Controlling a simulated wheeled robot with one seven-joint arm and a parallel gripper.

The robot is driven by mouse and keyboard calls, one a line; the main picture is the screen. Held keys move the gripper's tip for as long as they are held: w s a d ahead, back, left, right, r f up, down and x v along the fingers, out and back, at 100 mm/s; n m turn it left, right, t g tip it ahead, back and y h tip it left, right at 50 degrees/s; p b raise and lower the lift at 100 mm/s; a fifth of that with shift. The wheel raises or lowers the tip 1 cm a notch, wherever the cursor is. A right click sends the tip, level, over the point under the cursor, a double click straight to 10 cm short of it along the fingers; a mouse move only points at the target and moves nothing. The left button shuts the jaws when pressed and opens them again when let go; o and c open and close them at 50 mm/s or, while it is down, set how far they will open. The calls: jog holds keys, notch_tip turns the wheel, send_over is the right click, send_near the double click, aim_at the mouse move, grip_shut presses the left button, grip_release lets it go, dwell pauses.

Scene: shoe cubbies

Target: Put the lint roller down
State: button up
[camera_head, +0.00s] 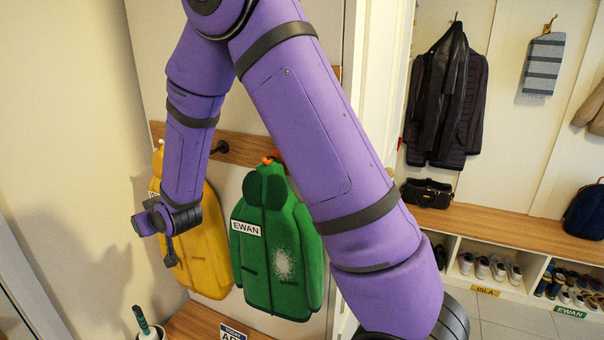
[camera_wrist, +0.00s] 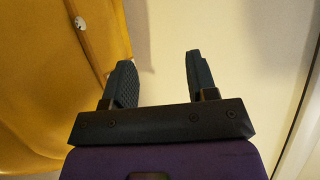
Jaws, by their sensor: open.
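My gripper (camera_head: 152,238) is in front of the yellow coat at the left of the head view. In the wrist view my gripper (camera_wrist: 158,62) has its two dark fingers wide apart, with nothing between them. A dark teal handle (camera_head: 142,320) with an orange mark stands tilted in a white holder (camera_head: 152,334) at the bottom left, below my gripper and apart from it. It looks like the lint roller, but its lower part is hidden in the holder.
A yellow coat (camera_head: 208,245) hangs close beside my gripper. A green coat (camera_head: 262,285) labelled EWAN, with a pale speckled patch, hangs to its right. A wooden bench (camera_head: 197,322) with a name sign (camera_head: 233,331) lies below. A cubby bench (camera_head: 500,226) with shoes stands at right.

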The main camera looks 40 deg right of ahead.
jog(key=s+d+r+g+h, duration=0.1)
jog(key=s+d+r+g, duration=0.1)
jog(key=s+d+r, duration=0.45)
jog(key=s+d+r+g, duration=0.1)
jog(key=s+d+r, duration=0.2)
jog(key=s+r, duration=0.7)
jog(key=s+d+r+m+g, duration=0.1)
jog(key=s+d+r+g, duration=0.1)
jog(key=s, duration=0.9)
jog(key=s+d+r+g+h, duration=0.1)
jog(key=s+d+r+g, duration=0.1)
jog(key=s, duration=0.9)
jog(key=shift+s+d+r+m+h, duration=0.3)
jog(key=shift+s+d+m, duration=0.1)
jog(key=shift+d, duration=0.2)
